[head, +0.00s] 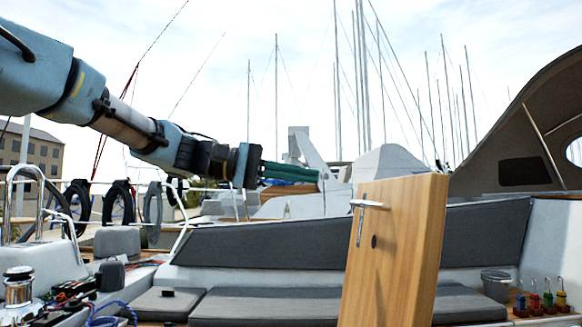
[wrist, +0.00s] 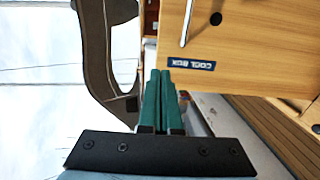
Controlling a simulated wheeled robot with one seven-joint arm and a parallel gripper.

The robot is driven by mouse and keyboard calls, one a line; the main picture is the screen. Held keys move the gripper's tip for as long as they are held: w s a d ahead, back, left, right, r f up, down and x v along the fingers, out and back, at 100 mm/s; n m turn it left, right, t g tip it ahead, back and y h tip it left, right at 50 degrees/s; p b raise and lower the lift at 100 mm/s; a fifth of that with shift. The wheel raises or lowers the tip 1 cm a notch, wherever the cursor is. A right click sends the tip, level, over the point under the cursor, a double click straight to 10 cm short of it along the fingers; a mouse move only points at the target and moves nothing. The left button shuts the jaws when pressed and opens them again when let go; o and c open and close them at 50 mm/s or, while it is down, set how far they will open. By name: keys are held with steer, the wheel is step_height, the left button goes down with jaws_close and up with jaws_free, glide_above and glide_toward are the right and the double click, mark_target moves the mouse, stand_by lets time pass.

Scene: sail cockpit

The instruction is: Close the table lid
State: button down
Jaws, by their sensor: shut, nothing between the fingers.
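The wooden table lid (head: 405,250) stands raised and slightly tilted in the middle right of the head view. A metal handle (head: 366,204) and a dark round spot show on its face. In the wrist view, the wooden panel (wrist: 245,60) fills the upper right, with a metal bar and a "COOL BOX" label (wrist: 192,64). My gripper (head: 316,175) has green fingers and is shut and empty. In the head view, it is left of the lid's top edge. In the wrist view, its fingertips (wrist: 160,74) are beside the panel's edge; I cannot tell if they touch.
Grey bench cushions (head: 265,305) and a long grey backrest (head: 260,248) run behind the lid. A winch (head: 18,287) and coloured ropes are at the left. A grey bucket (head: 496,285) and several small coloured items (head: 547,298) are at the right.

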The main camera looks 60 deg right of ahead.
mark_target(369, 185)
steer(key=p+x, duration=0.3)
steer(key=x, duration=0.4)
steer(key=shift+s+d, duration=0.15)
steer(key=shift+s, duration=0.2)
steer(key=shift+s+d+f+p, duration=0.2)
steer(key=shift+s+d+p, duration=0.1)
steer(key=shift+s+d, duration=0.15)
steer(key=shift+s, duration=0.15)
